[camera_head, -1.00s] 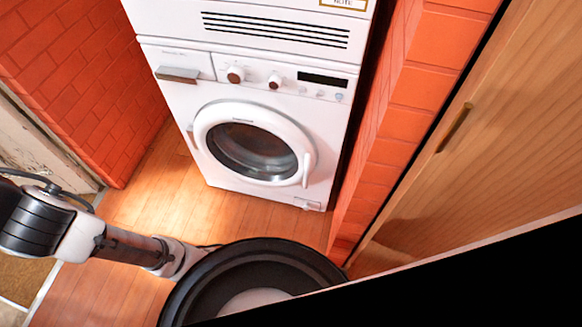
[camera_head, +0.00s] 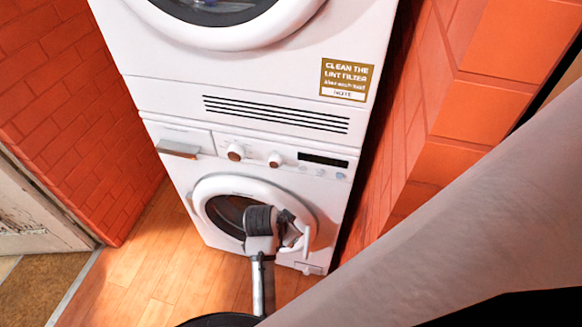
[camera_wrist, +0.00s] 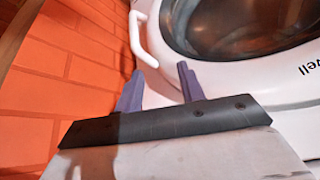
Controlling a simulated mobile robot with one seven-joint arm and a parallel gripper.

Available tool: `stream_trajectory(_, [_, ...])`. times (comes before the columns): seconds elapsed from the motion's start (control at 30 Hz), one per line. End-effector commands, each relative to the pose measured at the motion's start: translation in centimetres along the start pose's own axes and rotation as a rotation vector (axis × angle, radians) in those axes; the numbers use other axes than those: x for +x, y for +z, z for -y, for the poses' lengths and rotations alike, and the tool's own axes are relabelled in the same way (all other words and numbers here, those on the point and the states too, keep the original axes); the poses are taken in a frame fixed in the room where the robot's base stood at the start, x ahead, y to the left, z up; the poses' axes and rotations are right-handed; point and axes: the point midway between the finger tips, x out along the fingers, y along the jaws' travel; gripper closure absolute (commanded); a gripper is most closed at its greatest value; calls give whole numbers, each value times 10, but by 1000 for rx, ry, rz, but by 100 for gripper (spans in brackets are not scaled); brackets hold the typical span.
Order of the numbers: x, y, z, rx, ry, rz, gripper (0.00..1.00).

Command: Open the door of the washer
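The white washer (camera_head: 190,190) stands below a second white machine, its round door (camera_head: 222,186) closed. The door handle (camera_head: 306,238) is a white vertical bar on the door's right side. It also shows in the wrist view as a white curved bar (camera_wrist: 141,38). My gripper (camera_wrist: 158,82) is open in the wrist view, with two purple-grey fingers apart and nothing between them. The handle lies just beyond the fingertips; I cannot tell whether they touch.
The upper machine (camera_head: 160,60) has its own round door above. Red brick walls (camera_head: 70,120) stand to the left and close on the right (camera_head: 410,150). Wooden floor (camera_head: 140,270) is clear at front left. A detergent drawer handle (camera_head: 177,148) sticks out at upper left.

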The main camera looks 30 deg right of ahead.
Motion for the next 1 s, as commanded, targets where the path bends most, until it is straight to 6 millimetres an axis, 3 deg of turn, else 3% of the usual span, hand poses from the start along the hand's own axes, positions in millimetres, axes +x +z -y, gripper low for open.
stream_trajectory(0.03, [6,3,-20,38,51,32,61])
stream_trajectory(0.17, [14,9,-42,82,113,71,61])
stream_trajectory(0.37, [39,12,-45,83,117,74,61])
stream_trajectory(0.8, [126,18,-54,80,112,72,61])
stream_trajectory(1.0, [145,19,-55,79,111,71,61])
